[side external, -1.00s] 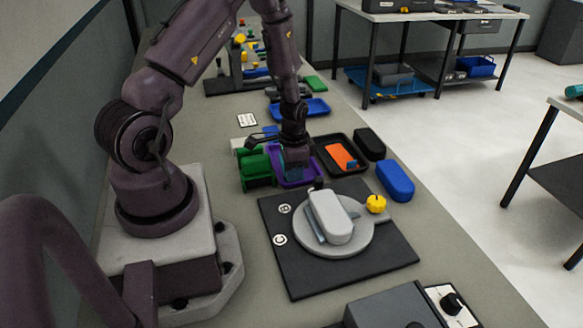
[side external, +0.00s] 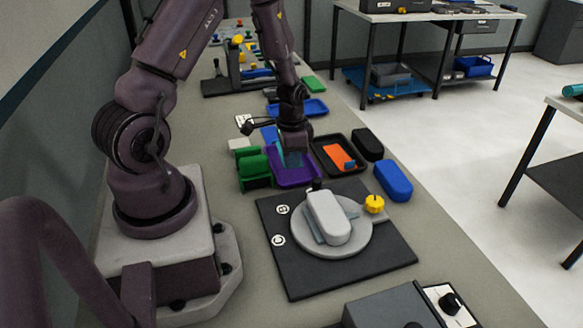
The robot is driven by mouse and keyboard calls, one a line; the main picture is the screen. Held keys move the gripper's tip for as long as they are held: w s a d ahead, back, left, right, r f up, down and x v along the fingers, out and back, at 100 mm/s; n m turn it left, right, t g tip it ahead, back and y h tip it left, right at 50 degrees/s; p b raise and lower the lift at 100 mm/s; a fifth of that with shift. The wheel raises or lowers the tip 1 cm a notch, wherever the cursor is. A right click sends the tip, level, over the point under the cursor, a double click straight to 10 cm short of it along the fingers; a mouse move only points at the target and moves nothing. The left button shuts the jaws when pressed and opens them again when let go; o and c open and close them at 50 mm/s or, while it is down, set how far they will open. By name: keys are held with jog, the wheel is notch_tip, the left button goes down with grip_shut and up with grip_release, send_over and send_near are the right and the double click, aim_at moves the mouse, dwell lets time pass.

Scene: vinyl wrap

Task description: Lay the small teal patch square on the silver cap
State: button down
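The silver cap (side external: 328,217) is a long, rounded, light grey piece lying on a round grey turntable (side external: 358,240) in the side external view. My gripper (side external: 292,151) points down over the purple tray (side external: 291,183), behind the cap. A small teal patch (side external: 293,160) shows just under the gripper, against the tray. The fingertips are too small and dark to tell if they hold it or how far apart they are.
The turntable sits on a black base plate (side external: 297,283) with a yellow knob (side external: 374,204) at its side. Green blocks (side external: 254,172) stand left of the purple tray. A black tray with an orange piece (side external: 339,154) and a blue block (side external: 394,181) lie to the right.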

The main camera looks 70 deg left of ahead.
notch_tip(320, 180, up, 5)
jog(key=shift+f, duration=0.15)
jog(key=shift+s+a+r, duration=0.1)
jog(key=shift+a+r, duration=0.1)
jog(key=shift+r, duration=0.15)
jog(key=shift+d+r, duration=0.15)
jog(key=shift+d, duration=0.15)
jog(key=w+d+m, duration=0.2)
jog(key=d+m, duration=0.5)
jog(key=m, duration=1.8)
send_near(321, 193)
jog(key=shift+a+f, duration=0.2)
jog(key=shift+a, duration=0.2)
jog(key=m, duration=0.9)
jog(key=shift+d+m, duration=0.35)
jog(key=shift+m, duration=0.05)
jog(key=shift+f, duration=2.95)
